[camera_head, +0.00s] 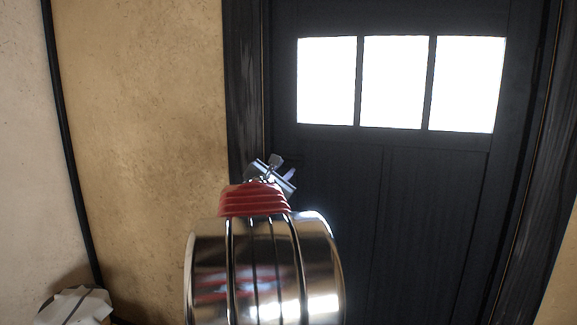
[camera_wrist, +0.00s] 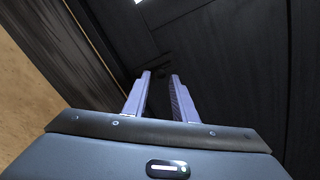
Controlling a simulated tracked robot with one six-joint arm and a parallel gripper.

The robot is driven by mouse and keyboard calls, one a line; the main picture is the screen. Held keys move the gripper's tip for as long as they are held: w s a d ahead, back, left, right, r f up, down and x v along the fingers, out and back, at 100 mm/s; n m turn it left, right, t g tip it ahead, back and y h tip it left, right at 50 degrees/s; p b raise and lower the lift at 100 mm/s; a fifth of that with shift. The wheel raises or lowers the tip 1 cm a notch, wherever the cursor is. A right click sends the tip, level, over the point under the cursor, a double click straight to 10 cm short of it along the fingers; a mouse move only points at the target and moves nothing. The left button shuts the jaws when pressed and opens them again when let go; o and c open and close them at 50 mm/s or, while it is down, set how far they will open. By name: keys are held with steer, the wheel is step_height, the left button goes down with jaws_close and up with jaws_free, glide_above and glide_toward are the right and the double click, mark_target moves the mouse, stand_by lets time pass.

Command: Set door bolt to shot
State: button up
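A black door (camera_head: 430,220) with three bright panes fills the right of the head view. It also shows as dark panels in the wrist view (camera_wrist: 240,60). My gripper (camera_head: 282,168) is in front of the door's left edge, beside the frame. In the wrist view my gripper (camera_wrist: 160,76) has its two purple-grey fingers apart, with a gap between them and nothing clearly held. A small dark spot shows on the door just beyond the fingertips, too dim to identify. I cannot make out the door bolt or its position; my gripper and arm may hide it.
A dark wooden door frame (camera_head: 243,90) stands left of the door, with a tan clay wall (camera_head: 140,130) beyond it. A white, crumpled-looking thing (camera_head: 75,305) lies at the lower left. The door's right half is clear in front.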

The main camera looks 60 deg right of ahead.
mark_target(289, 164)
steer(key=shift+w+d, duration=0.2)
steer(key=shift+d, duration=1)
steer(key=shift+w+d, duration=0.2)
steer(key=shift+d, duration=1)
steer(key=shift+c, duration=0.4)
jaws_close()
